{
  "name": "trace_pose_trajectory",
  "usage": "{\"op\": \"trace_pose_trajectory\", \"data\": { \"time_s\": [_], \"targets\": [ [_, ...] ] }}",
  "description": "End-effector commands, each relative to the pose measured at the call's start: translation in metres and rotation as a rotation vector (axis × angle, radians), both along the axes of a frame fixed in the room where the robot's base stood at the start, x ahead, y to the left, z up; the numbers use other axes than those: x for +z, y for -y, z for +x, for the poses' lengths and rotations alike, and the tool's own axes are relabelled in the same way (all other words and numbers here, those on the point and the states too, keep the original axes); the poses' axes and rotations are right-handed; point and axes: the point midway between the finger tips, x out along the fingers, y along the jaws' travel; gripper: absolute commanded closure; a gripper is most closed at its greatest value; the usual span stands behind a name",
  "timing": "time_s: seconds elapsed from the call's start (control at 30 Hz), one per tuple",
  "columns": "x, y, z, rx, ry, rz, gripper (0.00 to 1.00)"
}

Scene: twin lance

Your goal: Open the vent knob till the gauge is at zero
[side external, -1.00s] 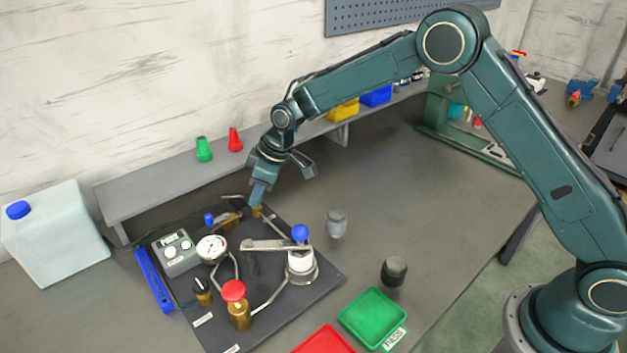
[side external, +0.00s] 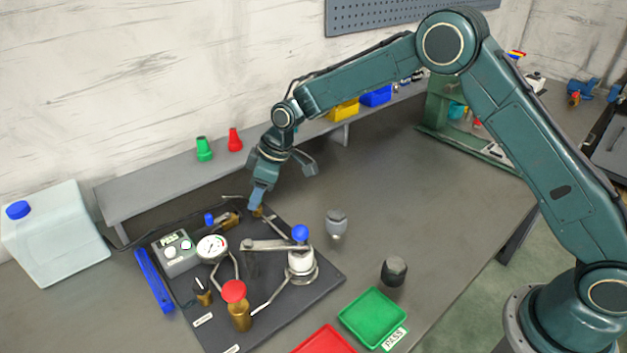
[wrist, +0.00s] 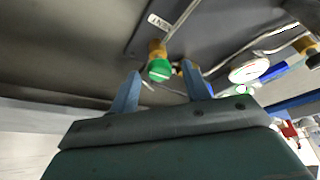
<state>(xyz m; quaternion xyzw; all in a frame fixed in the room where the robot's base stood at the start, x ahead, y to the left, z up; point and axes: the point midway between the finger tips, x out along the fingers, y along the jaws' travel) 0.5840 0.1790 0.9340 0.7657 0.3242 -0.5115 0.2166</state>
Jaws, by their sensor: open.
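A green knob on a brass fitting (wrist: 160,70) shows in the wrist view, just beyond the gap between my fingertips. I take it for the vent knob. In the side view only a bit of brass (side external: 257,212) shows below my fingers; the green knob is hidden there. My gripper (wrist: 162,86) is open and empty, its two blue fingers apart on either side of the knob's line. In the side view my gripper (side external: 258,198) points down at the plate's back edge. The round white gauge (side external: 212,248) stands on the plate; its needle is too small to read.
The dark plate (side external: 305,312) also carries a red knob (side external: 234,291), a blue-knobbed lever clamp (side external: 300,233) and a grey box marked PASS (side external: 176,254). Thin metal tubes run near the green knob. A grey shelf (side external: 160,196) stands behind.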

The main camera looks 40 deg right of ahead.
Motion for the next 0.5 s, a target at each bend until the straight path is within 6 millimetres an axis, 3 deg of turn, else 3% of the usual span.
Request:
{"op": "trace_pose_trajectory", "data": {
  "time_s": [0.27,0.5],
  "targets": [
    [0.013,0.004,-0.003,-0.001,0.001,0.000,0.52],
    [0.043,0.013,-0.011,-0.002,0.003,0.001,0.52]
  ]
}}
